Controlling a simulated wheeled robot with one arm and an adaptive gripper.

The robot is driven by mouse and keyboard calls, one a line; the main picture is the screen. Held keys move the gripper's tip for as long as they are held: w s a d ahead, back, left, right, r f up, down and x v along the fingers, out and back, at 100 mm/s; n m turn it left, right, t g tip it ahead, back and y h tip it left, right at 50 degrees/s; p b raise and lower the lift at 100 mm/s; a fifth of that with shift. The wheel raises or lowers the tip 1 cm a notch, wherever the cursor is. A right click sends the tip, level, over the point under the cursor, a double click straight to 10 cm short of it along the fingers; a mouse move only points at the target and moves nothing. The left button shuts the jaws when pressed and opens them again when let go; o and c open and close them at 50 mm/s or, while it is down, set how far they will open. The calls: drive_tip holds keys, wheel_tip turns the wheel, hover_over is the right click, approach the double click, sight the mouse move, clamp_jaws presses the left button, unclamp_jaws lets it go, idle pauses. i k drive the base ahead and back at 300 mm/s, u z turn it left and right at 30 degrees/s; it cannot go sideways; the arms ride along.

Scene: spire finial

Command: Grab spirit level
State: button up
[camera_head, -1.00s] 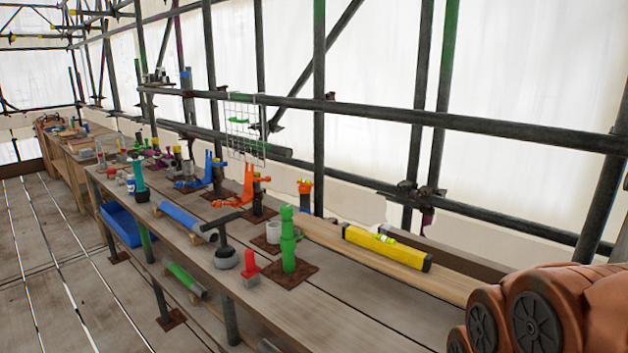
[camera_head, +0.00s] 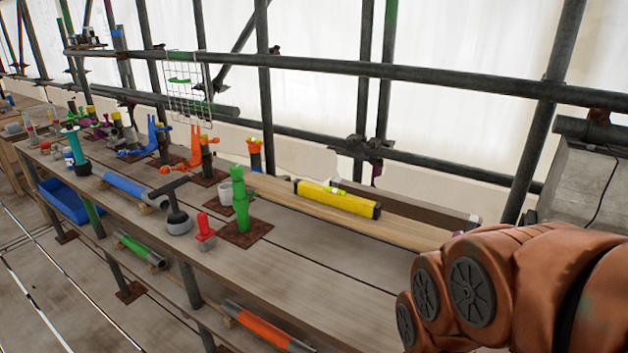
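The spirit level (camera_head: 340,200) is a yellow bar with dark ends and a bright green-yellow vial on top. It lies on a wooden plank (camera_head: 405,229) along the back of the workbench (camera_head: 310,272). My orange-brown arm fills the lower right of the head view, to the right of the level and apart from it in the picture. My gripper is outside the view, so its fingers cannot be seen.
A green post (camera_head: 240,200) on a rusty plate, a small red-topped piece (camera_head: 204,230) and a dark T-handled tool (camera_head: 177,215) stand left of the level. Scaffold tubes (camera_head: 420,74) run behind it. The bench front right is clear.

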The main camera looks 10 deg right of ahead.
sight(332, 198)
drive_tip(key=k, duration=0.6)
drive_tip(key=u, duration=0.65)
drive_tip(key=i, duration=1.7)
drive_tip(key=z, duration=0.65)
